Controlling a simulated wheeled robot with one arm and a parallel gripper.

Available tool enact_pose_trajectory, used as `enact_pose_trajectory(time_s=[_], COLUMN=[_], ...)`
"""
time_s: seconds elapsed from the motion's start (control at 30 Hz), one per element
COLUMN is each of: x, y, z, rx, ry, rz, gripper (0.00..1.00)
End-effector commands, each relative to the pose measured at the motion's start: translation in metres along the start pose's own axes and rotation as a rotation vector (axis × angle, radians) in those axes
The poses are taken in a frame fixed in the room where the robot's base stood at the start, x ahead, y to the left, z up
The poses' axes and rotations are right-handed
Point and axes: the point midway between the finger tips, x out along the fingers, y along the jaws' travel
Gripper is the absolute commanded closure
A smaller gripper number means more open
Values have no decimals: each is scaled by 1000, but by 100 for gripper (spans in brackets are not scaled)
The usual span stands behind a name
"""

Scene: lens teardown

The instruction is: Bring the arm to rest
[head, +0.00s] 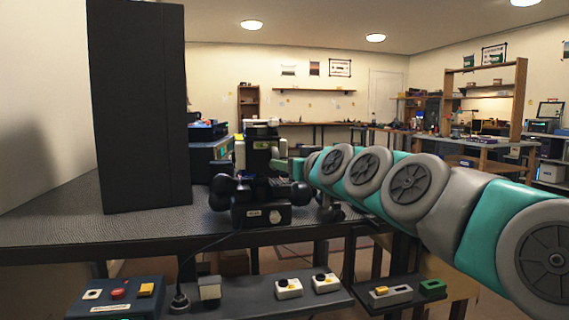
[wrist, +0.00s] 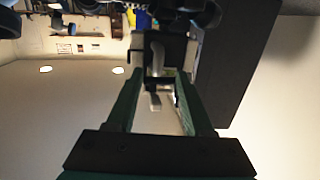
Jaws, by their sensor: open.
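My arm reaches in from the right in the head view, in teal and grey segments. My gripper (head: 283,163) is at its far end, beside a black-and-white device (head: 258,150) with dark round knobs that stands on the dark bench. In the wrist view my gripper (wrist: 160,78) shows two green fingers, spread apart. A pale lever-like part (wrist: 158,62) of the device shows between the fingertips, with a black block around it. I cannot tell whether the fingers touch it. The wrist view is upside down, with the ceiling lamps low in the picture.
A tall black panel (head: 140,105) stands on the bench (head: 60,220) left of the device. A lower shelf (head: 255,300) holds small switch boxes, and a blue control box (head: 115,298) sits at the front left. Shelves and workbenches line the room behind.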

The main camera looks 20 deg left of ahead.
Motion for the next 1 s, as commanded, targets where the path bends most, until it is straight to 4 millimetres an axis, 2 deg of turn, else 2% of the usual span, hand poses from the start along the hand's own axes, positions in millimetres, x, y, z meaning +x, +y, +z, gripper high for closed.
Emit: enact_pose_trajectory(time_s=[0.3,0.37,0.47,0.57,0.6,0.7,0.77,0.8,0.87,1.0], x=[-3,-10,-34,-72,-90,-137,-167,-189,-221,-302], y=[0,0,0,2,3,8,12,14,16,18], z=[4,12,45,95,118,170,198,218,243,296], rx=[1,3,11,35,49,93,123,146,185,289], ry=[-15,-49,-167,-339,-414,-589,-689,-758,-851,-1066], rz=[-2,-7,-17,-15,-7,25,55,75,110,210], gripper=[48,48,48,48,48,48,48,48,48,48])
